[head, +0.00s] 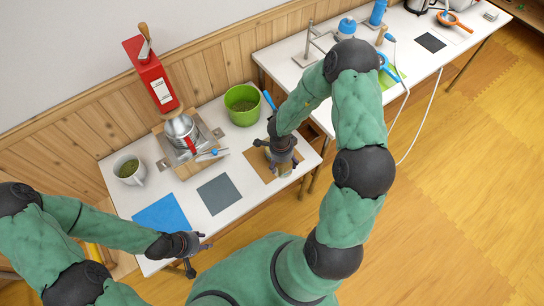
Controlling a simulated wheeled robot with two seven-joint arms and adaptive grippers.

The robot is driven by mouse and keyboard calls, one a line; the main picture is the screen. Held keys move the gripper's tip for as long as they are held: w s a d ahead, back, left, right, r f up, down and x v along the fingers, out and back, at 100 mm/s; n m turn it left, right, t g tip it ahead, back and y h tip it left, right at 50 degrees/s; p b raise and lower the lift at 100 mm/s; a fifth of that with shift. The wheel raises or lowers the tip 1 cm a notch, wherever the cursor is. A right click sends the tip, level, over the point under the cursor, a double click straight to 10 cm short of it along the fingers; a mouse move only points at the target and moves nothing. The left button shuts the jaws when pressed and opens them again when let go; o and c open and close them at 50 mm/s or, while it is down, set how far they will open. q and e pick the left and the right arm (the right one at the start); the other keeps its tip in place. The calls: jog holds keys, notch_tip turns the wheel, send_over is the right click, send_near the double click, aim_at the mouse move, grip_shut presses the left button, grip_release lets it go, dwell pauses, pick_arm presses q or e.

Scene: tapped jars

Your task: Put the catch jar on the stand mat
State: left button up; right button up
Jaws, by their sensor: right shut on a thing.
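My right gripper (282,163) is over the brown mat (257,168) at the right end of the near white table. It is shut on a small pale jar (285,173), mostly hidden under the fingers; I take it for the catch jar. I cannot tell whether the jar touches the mat. A blue mat (160,214) and a dark grey mat (215,195) lie bare to the left. Which mat is the stand mat is not clear. My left gripper (199,258) is open and empty at the table's front edge.
A second white table (286,67) is beyond.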

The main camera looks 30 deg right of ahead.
jog(key=s+d+m+y, duration=0.15)
jog(key=d+m, duration=0.25)
jog(key=m, duration=0.5)
jog(key=s+d+m+h, duration=0.1)
jog(key=s+d+m, duration=0.15)
jog(key=m, duration=0.65)
jog(key=shift+y, duration=0.25)
jog(key=w+a+f+b, duration=0.1)
jog(key=w, duration=0.1)
jog(key=w+a+f+b, duration=0.1)
jog(key=w+a+b, duration=0.1)
jog(key=w+a+f+b, duration=0.1)
jog(key=w+a+f, duration=0.1)
jog(key=w, duration=0.1)
jog(key=shift+a+b, duration=0.15)
jog(key=shift+b, duration=0.25)
jog(key=b, duration=0.3)
send_over(270, 172)
notch_tip(270, 172, down, 5)
notch_tip(270, 172, down, 4)
jog(key=shift+r+b, duration=0.15)
jog(key=shift+b, duration=0.9)
jog(key=shift+r, duration=0.1)
jog(key=o, duration=1.4)
jog(key=shift+c, duration=0.2)
